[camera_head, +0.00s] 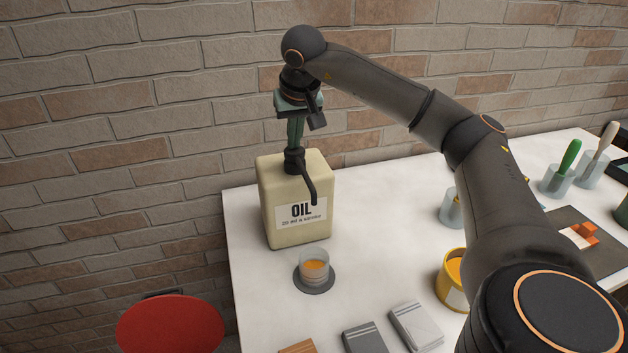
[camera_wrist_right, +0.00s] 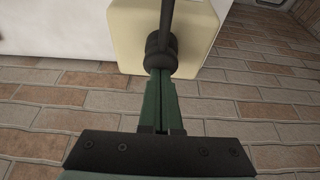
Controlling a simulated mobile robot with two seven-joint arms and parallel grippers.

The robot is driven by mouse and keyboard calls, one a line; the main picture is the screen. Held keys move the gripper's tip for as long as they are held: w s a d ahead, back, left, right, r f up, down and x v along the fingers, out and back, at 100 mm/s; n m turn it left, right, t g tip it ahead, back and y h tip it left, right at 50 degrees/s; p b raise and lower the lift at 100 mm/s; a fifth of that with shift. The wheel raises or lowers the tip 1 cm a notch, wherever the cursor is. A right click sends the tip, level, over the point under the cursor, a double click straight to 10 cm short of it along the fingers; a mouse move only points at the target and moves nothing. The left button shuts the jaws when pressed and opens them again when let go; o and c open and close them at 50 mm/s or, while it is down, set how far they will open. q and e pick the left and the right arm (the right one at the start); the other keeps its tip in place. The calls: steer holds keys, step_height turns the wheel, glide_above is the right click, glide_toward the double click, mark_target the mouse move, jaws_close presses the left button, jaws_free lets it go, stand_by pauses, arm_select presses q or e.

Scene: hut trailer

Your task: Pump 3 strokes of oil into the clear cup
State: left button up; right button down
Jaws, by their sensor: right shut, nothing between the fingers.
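A cream oil container (camera_head: 296,222) labelled "OIL, 25 ml a stroke" stands at the left end of the white table. Its dark pump head (camera_head: 294,160) has a spout that bends down toward the front right. The clear cup (camera_head: 314,268) stands on a dark round coaster (camera_head: 315,285) in front of the container and has some orange oil in it. My right gripper (camera_head: 296,145) points straight down with its fingers shut, tips at the top of the pump head. In the right wrist view the shut green fingers (camera_wrist_right: 161,125) meet the pump head (camera_wrist_right: 161,55). My left gripper is not in view.
A yellow tin (camera_head: 452,283) stands right of the cup, and folded grey cloths (camera_head: 416,325) lie at the front edge. Glass holders with brushes (camera_head: 570,158) stand at the right. A red stool (camera_head: 170,326) is at the lower left. A brick wall is behind.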

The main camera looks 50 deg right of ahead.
steer(key=shift+r+p, duration=1.15)
steer(key=shift+r, duration=1.05)
steer(key=shift+f, duration=0.1)
